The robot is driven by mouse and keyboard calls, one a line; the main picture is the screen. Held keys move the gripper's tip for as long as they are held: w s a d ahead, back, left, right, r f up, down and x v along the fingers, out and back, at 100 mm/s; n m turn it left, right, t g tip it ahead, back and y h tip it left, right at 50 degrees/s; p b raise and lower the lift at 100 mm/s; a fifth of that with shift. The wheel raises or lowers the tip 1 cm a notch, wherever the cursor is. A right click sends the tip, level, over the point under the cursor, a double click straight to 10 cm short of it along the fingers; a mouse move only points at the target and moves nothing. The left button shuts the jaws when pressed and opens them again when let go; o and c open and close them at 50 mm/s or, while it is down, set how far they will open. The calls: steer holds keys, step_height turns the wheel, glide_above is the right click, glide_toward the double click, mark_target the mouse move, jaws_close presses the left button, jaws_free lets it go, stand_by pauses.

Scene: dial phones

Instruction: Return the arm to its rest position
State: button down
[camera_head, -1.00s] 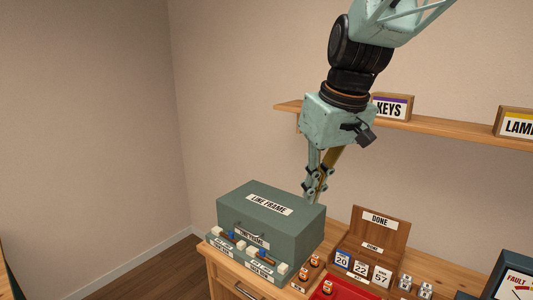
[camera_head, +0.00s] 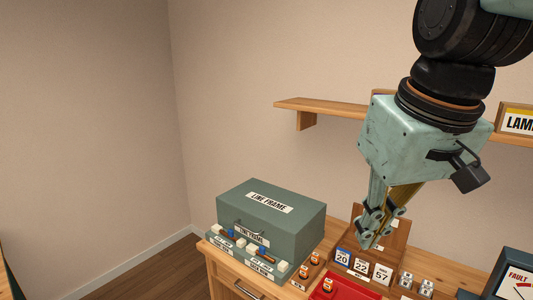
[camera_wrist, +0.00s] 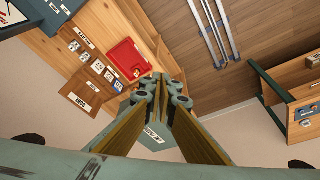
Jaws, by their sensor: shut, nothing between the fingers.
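My gripper (camera_head: 377,236) is shut and empty. In the head view it points down in the air and covers part of the brown DONE rack (camera_head: 358,212). In the wrist view the closed fingertips (camera_wrist: 160,84) show in the middle, with the red tray (camera_wrist: 127,59) beyond them. My arm comes down from the top right of the head view.
The green LINE FRAME box (camera_head: 300,222) stands on the wooden bench (camera_head: 455,277). Number cards (camera_head: 361,266) stand in the rack. A fault meter (camera_head: 515,280) is at right. A wall shelf (camera_head: 335,109) is behind my arm. The left side is open.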

steer(key=s+d+f+m, duration=0.1)
steer(key=s+d+f, duration=0.1)
steer(key=s, duration=0.5)
steer(key=s+d+f+m, duration=0.1)
steer(key=s+f, duration=0.1)
steer(key=s, duration=0.5)
steer(key=shift+s+d+h+b, duration=0.15)
steer(key=shift+d+h+b, duration=0.2)
steer(key=shift+h+b, duration=0.1)
stand_by(0.7)
